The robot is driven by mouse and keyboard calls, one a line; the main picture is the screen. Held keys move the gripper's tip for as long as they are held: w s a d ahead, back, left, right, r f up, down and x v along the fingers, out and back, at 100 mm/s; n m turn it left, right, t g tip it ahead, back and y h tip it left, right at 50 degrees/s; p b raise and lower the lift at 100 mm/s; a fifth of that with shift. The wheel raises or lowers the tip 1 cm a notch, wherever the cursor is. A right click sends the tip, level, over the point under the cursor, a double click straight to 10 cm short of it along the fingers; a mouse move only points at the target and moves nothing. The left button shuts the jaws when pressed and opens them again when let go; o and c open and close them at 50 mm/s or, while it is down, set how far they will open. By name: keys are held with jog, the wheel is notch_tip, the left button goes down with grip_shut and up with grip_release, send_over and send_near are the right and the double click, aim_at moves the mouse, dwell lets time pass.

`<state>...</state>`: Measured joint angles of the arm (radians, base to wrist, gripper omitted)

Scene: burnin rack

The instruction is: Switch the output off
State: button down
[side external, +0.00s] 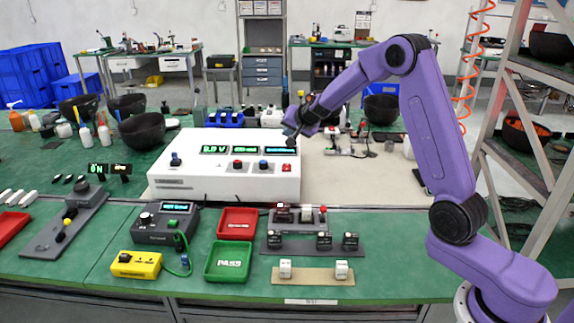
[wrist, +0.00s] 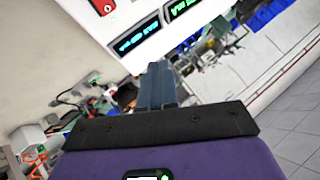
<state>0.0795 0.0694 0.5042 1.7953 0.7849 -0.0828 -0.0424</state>
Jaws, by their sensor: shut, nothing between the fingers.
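The white power supply (side external: 225,185) stands on the bench with several lit displays along its sloped front. A red rocker switch (side external: 286,167) sits at the right end of that front, below the rightmost blue display (side external: 281,150). In the wrist view the red switch (wrist: 103,6) is cut by the top edge, left of the blue display (wrist: 138,37). My gripper (side external: 290,138) is above the right end of the supply, near its upper edge, with the fingers together and empty. In the wrist view the shut fingers (wrist: 158,72) point toward the panel; contact cannot be told.
Knobs with red (side external: 238,164) and blue (side external: 262,164) caps sit left of the switch. In front are a red tray (side external: 237,224), a green tray (side external: 229,261) and a grey fixture (side external: 299,243). The pale mat (side external: 340,185) right of the supply is mostly clear.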

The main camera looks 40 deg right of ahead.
aim_at(289, 166)
jog(key=shift+f, duration=0.15)
jog(key=shift+w+d+f, duration=0.1)
jog(key=shift+w+f, duration=0.05)
jog(key=shift+f, duration=1.25)
jog(key=shift+w+d+f, duration=0.1)
jog(key=shift+d+f, duration=0.05)
jog(key=shift+f, duration=1.25)
jog(key=shift+w+d+f, duration=0.1)
jog(key=shift+w+f, duration=0.05)
jog(key=shift+f, duration=1.25)
jog(key=shift+f, duration=0.15)
jog(key=shift+f, duration=0.3)
jog(key=shift+f, duration=0.3)
jog(key=shift+r, duration=0.15)
jog(key=shift+r, duration=0.6)
